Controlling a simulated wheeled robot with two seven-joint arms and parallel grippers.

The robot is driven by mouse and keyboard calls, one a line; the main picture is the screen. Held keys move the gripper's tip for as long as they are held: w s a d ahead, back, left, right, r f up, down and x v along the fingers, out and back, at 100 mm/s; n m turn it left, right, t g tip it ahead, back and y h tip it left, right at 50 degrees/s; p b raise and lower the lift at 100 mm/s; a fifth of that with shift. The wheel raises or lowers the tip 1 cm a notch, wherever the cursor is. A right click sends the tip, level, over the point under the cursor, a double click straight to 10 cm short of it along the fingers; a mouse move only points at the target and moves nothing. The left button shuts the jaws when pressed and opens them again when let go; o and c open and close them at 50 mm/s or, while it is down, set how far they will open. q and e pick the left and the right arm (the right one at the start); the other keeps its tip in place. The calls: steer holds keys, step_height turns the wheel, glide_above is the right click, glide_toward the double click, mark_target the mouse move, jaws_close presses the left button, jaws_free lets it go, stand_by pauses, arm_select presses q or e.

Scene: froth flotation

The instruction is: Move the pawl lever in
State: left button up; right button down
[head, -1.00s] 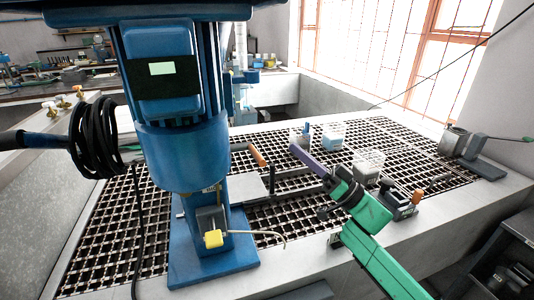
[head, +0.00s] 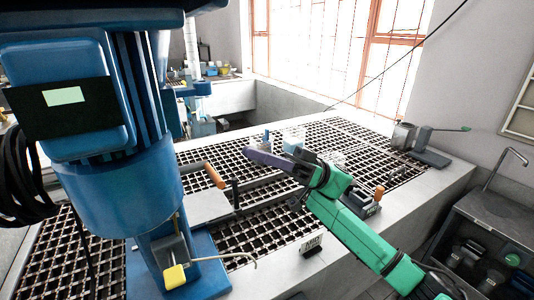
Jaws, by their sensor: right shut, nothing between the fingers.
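The blue flotation machine (head: 120,190) stands at the left on a blue base plate. A lever with a yellow block (head: 174,276) and a thin pale rod sits low on its column. Another lever with an orange grip (head: 214,175) rises beside a flat grey plate (head: 204,206) on the grating. I cannot tell for sure which of these is the pawl lever. My right gripper (head: 254,152) is shut and empty, with purple fingers pointing left. In the picture it is above and right of the orange grip, apart from it. My left gripper is not in view.
The dark grating (head: 250,228) covers the bench. Small tubs (head: 293,138) stand behind my right arm. A block with an orange knob (head: 372,202) is partly behind that arm.

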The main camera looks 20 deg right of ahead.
mark_target(212, 173)
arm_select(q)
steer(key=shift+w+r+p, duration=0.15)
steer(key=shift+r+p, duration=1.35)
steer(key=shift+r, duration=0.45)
arm_select(e)
steer(key=shift+s+a+f, duration=0.1)
steer(key=shift+a+f, duration=0.1)
steer(key=shift+a, duration=0.7)
steer(key=shift+s+a+f, duration=0.1)
steer(key=shift+a+f, duration=0.1)
steer(key=shift+a, duration=0.7)
steer(key=shift+s+a+f, duration=0.1)
steer(key=shift+a+f, duration=0.1)
steer(key=shift+a, duration=0.7)
arm_select(q)
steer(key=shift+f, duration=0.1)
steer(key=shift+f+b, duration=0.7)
steer(key=shift+b, duration=0.1)
arm_select(e)
steer(key=shift+f+n+g, duration=0.3)
steer(key=shift+n+g, duration=0.3)
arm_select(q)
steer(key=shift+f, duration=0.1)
